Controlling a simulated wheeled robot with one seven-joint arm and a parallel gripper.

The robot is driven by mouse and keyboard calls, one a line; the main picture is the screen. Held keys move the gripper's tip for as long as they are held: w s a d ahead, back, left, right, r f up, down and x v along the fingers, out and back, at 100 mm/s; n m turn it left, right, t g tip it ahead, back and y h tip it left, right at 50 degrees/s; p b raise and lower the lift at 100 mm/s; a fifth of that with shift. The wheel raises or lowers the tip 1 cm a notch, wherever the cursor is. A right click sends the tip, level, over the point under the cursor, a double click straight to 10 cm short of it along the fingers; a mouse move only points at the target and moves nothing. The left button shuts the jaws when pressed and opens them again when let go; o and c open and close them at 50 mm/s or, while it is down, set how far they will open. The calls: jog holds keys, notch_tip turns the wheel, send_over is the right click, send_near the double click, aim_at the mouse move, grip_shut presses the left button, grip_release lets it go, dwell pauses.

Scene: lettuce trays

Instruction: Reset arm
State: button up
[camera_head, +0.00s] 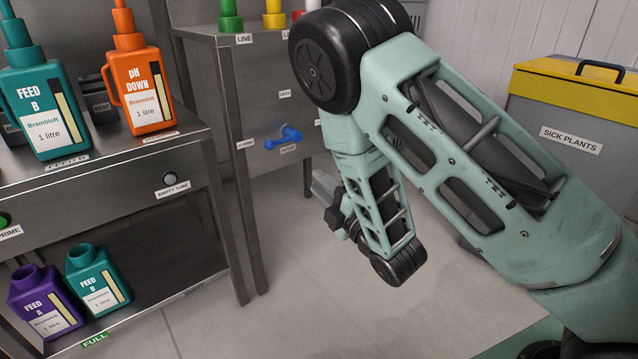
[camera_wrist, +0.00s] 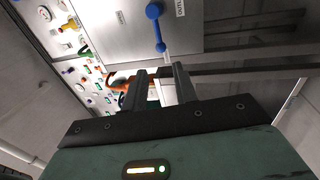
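My arm reaches in from the right side of the head view and bends down in the middle. My gripper (camera_head: 325,187) points left at the end of the folded wrist, in front of the metal cabinet and above the floor. In the wrist view my gripper (camera_wrist: 160,87) shows two dark fingers standing apart with nothing between them, so it is open and empty. The fingers look clear of the furniture. Part of the gripper is hidden behind the wrist link in the head view.
A metal bench (camera_head: 110,183) at left holds a teal FEED B bottle (camera_head: 45,105) and an orange pH DOWN bottle (camera_head: 140,90). Purple (camera_head: 45,300) and teal (camera_head: 98,282) bottles stand on its lower shelf. A blue valve handle (camera_head: 284,137) juts from the cabinet. A yellow-lidded bin (camera_head: 570,90) stands right.

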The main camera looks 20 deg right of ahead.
jog(key=s+a+r+m+g+h+p, duration=0.25)
jog(key=s+a+m+g+p, duration=0.25)
jog(key=s+a+m+g, duration=0.35)
jog(key=s+d+r+m+g+h+p, duration=0.1)
jog(key=s+r+m+g, duration=0.2)
jog(key=s, duration=0.4)
jog(key=s+r+m+g+h+p, duration=0.1)
jog(key=s+r+g, duration=0.25)
jog(key=s, duration=0.35)
jog(key=s+d+r+m+g+h+p, duration=0.1)
jog(key=s+r+m+g+p, duration=0.2)
jog(key=s, duration=0.4)
notch_tip(320, 180, up, 38)
jog(key=n+g+p, duration=0.1)
jog(key=p, duration=3.5)
jog(key=shift+s+a+f, duration=0.15)
jog(key=shift+a, duration=0.05)
jog(key=shift+a+f+n, duration=0.1)
jog(key=shift+n, duration=0.15)
